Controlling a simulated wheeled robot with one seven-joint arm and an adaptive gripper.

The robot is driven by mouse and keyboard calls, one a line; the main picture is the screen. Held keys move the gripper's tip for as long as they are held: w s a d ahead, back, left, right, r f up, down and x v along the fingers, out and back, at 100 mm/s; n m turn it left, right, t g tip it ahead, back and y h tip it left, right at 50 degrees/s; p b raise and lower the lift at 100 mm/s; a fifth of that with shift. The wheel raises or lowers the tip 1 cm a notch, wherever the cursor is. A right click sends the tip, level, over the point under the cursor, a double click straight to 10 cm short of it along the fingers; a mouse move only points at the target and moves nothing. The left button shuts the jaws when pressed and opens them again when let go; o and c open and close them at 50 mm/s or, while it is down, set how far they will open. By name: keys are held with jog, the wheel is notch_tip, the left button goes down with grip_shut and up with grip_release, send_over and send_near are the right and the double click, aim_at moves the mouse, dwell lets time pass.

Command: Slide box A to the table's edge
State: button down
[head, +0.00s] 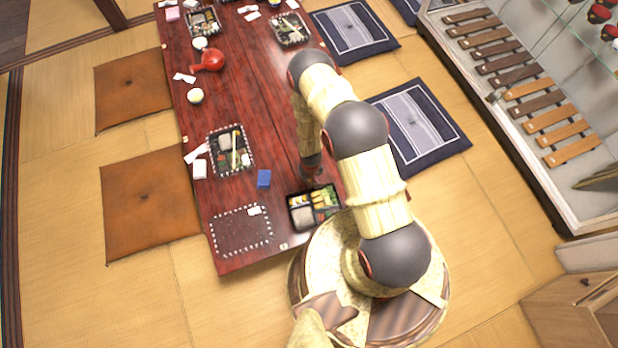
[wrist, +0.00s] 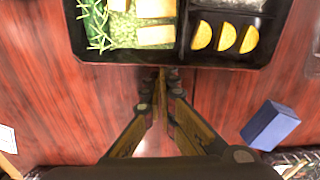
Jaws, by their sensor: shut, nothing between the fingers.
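A black divided lunch box (head: 314,209), with rice, yellow slices and greens, sits at the near right end of the red table (head: 240,100). I see no letter on it, so I cannot confirm it is box A. My gripper (head: 311,172) is down at the table on the far side of this box. Its fingertips (wrist: 161,76) are together and empty, right by the box's wall; I cannot tell whether they touch it.
A small blue block (head: 264,179) lies left of my gripper, also in the wrist view (wrist: 270,125). A dotted-edged dark mat (head: 228,243) lies at the near left end. Another lunch box (head: 231,167) stands farther up the table. A red teapot (head: 210,61) is farther off.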

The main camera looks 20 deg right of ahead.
notch_tip(320, 180, up, 12)
dwell(0.8)
jog(key=s+r+g, duration=0.2)
jog(key=s+g, duration=0.1)
jog(key=s, duration=0.5)
jog(key=s+r+t, duration=0.2)
jog(key=r+t, duration=0.1)
jog(key=r, duration=1.7)
jog(key=s+r+t, duration=0.2)
jog(key=r, duration=1.9)
jog(key=s+r+t, duration=0.3)
jog(key=r, duration=1.7)
jog(key=shift+a+r+t, duration=0.3)
